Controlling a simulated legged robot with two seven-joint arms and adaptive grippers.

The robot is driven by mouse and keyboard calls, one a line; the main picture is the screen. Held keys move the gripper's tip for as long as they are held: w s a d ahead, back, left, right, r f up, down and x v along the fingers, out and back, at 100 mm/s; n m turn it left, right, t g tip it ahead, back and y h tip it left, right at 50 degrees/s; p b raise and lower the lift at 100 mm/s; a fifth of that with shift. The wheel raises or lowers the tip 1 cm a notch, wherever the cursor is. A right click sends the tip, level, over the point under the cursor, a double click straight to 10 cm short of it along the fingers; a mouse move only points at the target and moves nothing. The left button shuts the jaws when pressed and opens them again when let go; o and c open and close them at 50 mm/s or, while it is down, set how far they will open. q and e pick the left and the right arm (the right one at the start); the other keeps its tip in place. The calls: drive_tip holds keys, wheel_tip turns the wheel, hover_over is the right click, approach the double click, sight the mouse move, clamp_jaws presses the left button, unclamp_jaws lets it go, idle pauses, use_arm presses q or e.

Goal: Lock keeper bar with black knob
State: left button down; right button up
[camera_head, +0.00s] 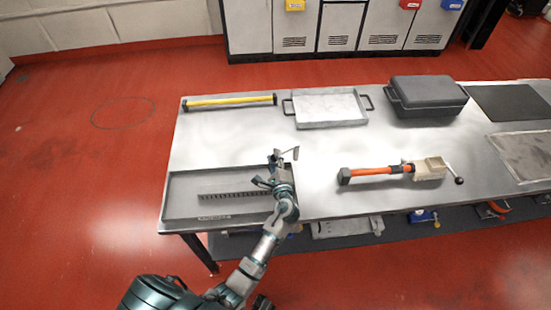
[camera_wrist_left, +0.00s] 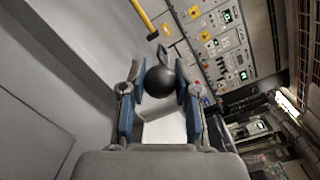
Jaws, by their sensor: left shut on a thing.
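The black knob (camera_wrist_left: 160,80) is a round ball between the two fingers of my left gripper (camera_wrist_left: 160,88) in the left wrist view, and the gripper is shut on it. In the head view my left gripper (camera_head: 284,160) is over the right end of the grey tray (camera_head: 183,180). The knob is hidden there by the gripper. A pale flat piece (camera_wrist_left: 165,128) shows below the knob in the wrist view; I cannot tell whether it is the keeper bar. A dark slotted strip (camera_head: 232,195) lies in the tray. My right gripper is not in view.
An orange-handled tool (camera_head: 375,171) lies right of the gripper, with a pale block (camera_head: 428,169) and another black knob (camera_head: 459,181) at its end. Behind are a yellow bar (camera_head: 231,100), a handled tray (camera_head: 329,107) and a dark case (camera_head: 426,95). The table's middle (camera_head: 240,135) is clear.

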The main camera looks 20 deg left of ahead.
use_arm(q)
drive_tip(key=shift+d+f, duration=0.2)
drive_tip(key=shift+f, duration=0.1)
drive_tip(key=c, duration=1)
unclamp_jaws()
drive_tip(key=shift+s, duration=0.1)
drive_tip(key=shift+c, duration=0.2)
drive_tip(key=shift+o, duration=1.1)
drive_tip(key=shift+a, duration=0.1)
drive_tip(key=shift+d+r, duration=0.2)
drive_tip(key=shift+d, duration=0.05)
drive_tip(key=shift+s+d, duration=0.1)
drive_tip(key=shift+d, duration=0.1)
drive_tip(key=v, duration=1)
drive_tip(key=shift+s+f, duration=0.1)
drive_tip(key=shift+s, duration=0.3)
drive_tip(key=shift+s+d, duration=0.4)
drive_tip(key=shift+a, duration=0.15)
